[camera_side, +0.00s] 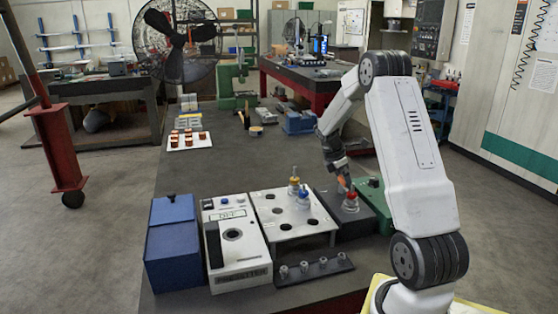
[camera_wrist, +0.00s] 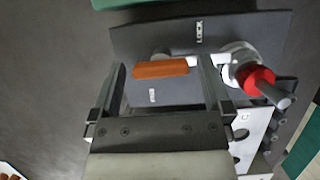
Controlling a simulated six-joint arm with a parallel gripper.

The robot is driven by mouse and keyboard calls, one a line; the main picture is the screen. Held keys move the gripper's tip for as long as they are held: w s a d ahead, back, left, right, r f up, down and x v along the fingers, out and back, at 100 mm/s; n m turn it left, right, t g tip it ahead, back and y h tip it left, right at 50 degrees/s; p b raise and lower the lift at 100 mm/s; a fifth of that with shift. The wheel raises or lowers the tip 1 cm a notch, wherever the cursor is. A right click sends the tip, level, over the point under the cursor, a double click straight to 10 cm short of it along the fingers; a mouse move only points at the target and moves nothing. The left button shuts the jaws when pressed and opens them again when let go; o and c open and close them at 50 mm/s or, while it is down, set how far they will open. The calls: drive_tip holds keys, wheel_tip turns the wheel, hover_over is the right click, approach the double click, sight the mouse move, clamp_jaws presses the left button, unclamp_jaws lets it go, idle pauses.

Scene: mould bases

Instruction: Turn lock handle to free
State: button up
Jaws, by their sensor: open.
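The lock handle (camera_wrist: 160,69) is an orange grip on a white lever that runs right to a clamp with a red-ringed tool holder (camera_wrist: 256,78). The lever sits on a dark grey block (camera_wrist: 135,38). A LOCK label (camera_wrist: 199,32) lies above the grip in the wrist view and a smaller, hard-to-read label (camera_wrist: 152,96) lies below it. My gripper (camera_wrist: 162,64) is open, with one finger beyond the grip's left end and the other by the lever at right. In the side view my gripper (camera_side: 342,176) is low over the dark block (camera_side: 352,222), partly hiding the handle.
Left of the block stand a white plate with holes and holders (camera_side: 290,230), a white presetter (camera_side: 240,268) and a blue box (camera_side: 172,250). A dark rack (camera_side: 314,270) lies in front. A green block (camera_side: 374,196) is close at right.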

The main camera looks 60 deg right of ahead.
drive_tip(key=c, duration=1.1)
